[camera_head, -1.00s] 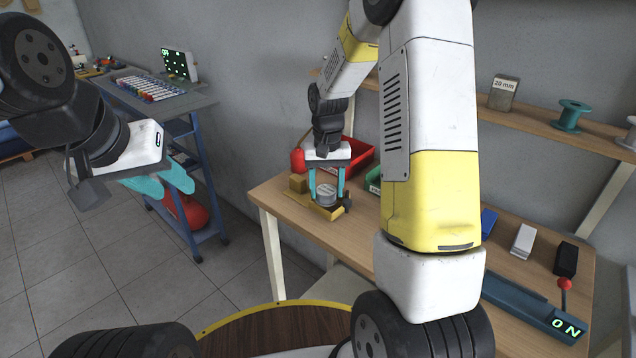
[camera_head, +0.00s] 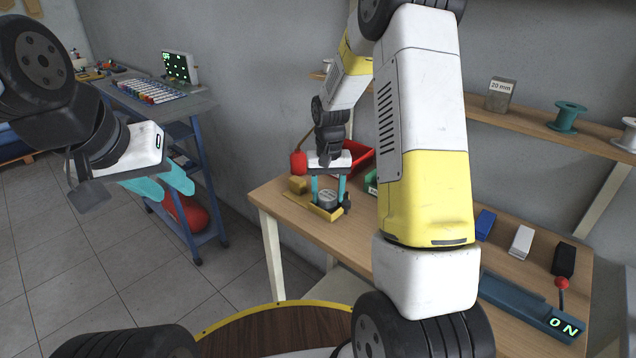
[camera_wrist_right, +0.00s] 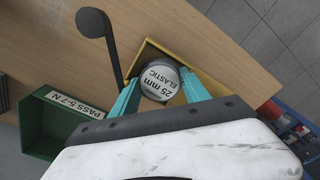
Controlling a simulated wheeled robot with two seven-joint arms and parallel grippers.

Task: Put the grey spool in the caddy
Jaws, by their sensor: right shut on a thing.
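The grey spool (camera_head: 327,198), a short round piece, reads "25 mm ELASTIC" on its top in the right wrist view (camera_wrist_right: 159,81). My right gripper (camera_head: 328,193) is shut on it from above, one teal finger on each side. The spool sits low within a yellow-walled holder (camera_head: 326,213) on the bench. I take this holder to be the caddy; its wall also shows in the right wrist view (camera_wrist_right: 232,72). Whether the spool touches its floor is hidden. My left gripper (camera_head: 177,193) is open and empty, far left of the bench.
A dark lever with a round knob (camera_wrist_right: 93,22) stands close beside the holder. A green bin (camera_wrist_right: 52,124) and a red bin (camera_head: 361,158) are near. A shelf (camera_head: 545,128) holds a teal spool (camera_head: 567,115).

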